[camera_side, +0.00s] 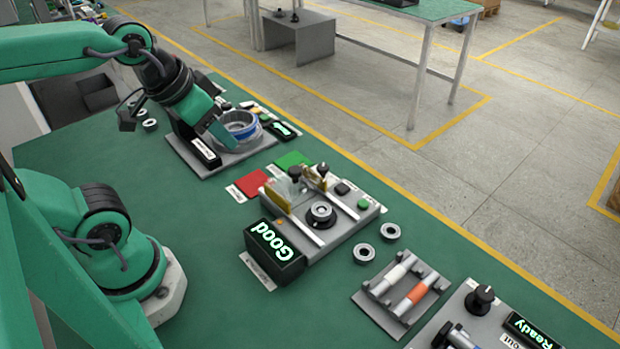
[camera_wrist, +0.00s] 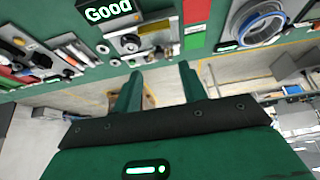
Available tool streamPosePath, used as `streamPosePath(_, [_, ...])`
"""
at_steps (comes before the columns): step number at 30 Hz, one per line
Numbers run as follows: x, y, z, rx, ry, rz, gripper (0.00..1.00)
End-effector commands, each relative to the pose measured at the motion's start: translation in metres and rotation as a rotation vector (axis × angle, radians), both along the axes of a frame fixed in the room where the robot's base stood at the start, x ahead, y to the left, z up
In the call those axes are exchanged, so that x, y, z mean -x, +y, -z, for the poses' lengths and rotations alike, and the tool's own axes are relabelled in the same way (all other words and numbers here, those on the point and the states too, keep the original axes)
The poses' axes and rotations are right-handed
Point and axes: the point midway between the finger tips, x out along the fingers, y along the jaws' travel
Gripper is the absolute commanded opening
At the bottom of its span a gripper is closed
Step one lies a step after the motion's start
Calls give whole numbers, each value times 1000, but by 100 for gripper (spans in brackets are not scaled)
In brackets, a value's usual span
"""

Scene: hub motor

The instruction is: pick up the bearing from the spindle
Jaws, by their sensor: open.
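A grey ring with a dark centre, which looks like the bearing on its spindle (camera_side: 320,213), sits upright on the grey test station with the lit "Good" display (camera_side: 272,250). In the wrist view a round part (camera_wrist: 131,44) shows below the "Good" display (camera_wrist: 108,10), small and blurred. My gripper (camera_side: 224,138) is up and left of this station in the side view, in front of the hub with the blue ring (camera_side: 240,130). In the wrist view my gripper (camera_wrist: 154,68) has its two green fingers spread apart with nothing between them.
Two loose rings (camera_side: 363,253) lie right of the station, and two more (camera_side: 150,124) lie near the arm. A red pad (camera_side: 252,183) and a green pad (camera_side: 293,160) lie between the stations. A rack with white and orange cylinders (camera_side: 402,290) stands to the right. Green table in front is clear.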

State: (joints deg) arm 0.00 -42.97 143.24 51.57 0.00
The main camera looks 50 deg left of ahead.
Motion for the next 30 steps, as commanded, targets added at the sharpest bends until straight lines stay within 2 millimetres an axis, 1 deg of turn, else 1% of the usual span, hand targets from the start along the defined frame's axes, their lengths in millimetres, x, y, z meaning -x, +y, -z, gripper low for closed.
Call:
streamPosePath(5, [-3,-1,0,6,8,-6,42])
streamPosePath(11, [-16,-6,2,29,49,-32,42])
streamPosePath(20, [-52,-23,14,81,159,-117,42])
streamPosePath(26, [-77,-37,29,105,237,-182,42])
streamPosePath(30, [-94,-48,42,116,290,-230,42])
